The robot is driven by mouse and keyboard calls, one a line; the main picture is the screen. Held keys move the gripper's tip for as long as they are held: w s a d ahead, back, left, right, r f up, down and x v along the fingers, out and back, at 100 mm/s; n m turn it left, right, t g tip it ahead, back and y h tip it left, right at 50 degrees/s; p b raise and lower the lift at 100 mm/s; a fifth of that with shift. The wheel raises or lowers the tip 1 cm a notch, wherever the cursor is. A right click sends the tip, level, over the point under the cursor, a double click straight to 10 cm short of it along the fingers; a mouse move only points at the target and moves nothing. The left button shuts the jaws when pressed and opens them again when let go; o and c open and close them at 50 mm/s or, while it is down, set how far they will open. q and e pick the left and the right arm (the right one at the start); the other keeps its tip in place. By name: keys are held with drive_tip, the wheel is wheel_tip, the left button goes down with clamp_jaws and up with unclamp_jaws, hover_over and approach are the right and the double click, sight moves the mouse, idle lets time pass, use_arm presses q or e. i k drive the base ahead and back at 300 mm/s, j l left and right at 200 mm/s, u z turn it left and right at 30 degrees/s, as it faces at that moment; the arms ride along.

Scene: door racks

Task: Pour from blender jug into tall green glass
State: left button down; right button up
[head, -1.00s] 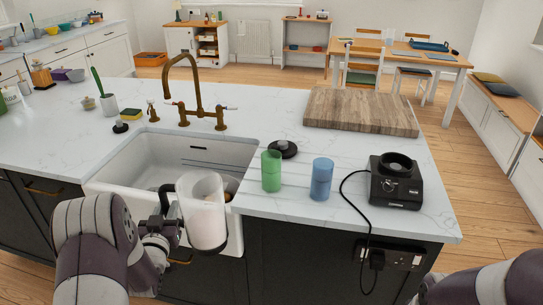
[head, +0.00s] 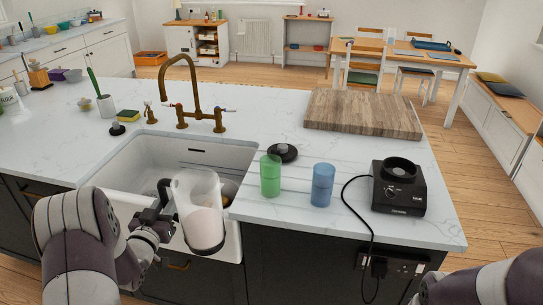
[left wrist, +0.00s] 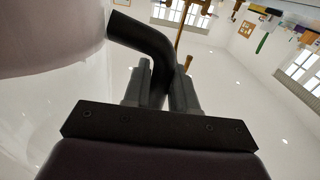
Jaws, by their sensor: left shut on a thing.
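The blender jug (head: 202,207) is clear with a dark base and holds a pale pinkish content. It is tilted slightly, in front of the sink. My left gripper (head: 160,212) is shut on the jug's dark handle; the handle between the fingers also shows in the left wrist view (left wrist: 152,45). The tall green glass (head: 270,175) stands upright on the worktop, right of the jug and apart from it. My right arm shows at the bottom right of the head view, but its gripper is out of view.
A blue glass (head: 322,184) stands right of the green one. The black blender base (head: 398,188) with its cord is further right. A black lid (head: 284,152) lies behind the green glass. The white sink (head: 150,160), brass tap (head: 190,95) and wooden board (head: 363,113) are behind.

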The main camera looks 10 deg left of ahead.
sight(270, 165)
drive_tip(key=i, duration=0.9)
drive_tip(key=j, duration=0.05)
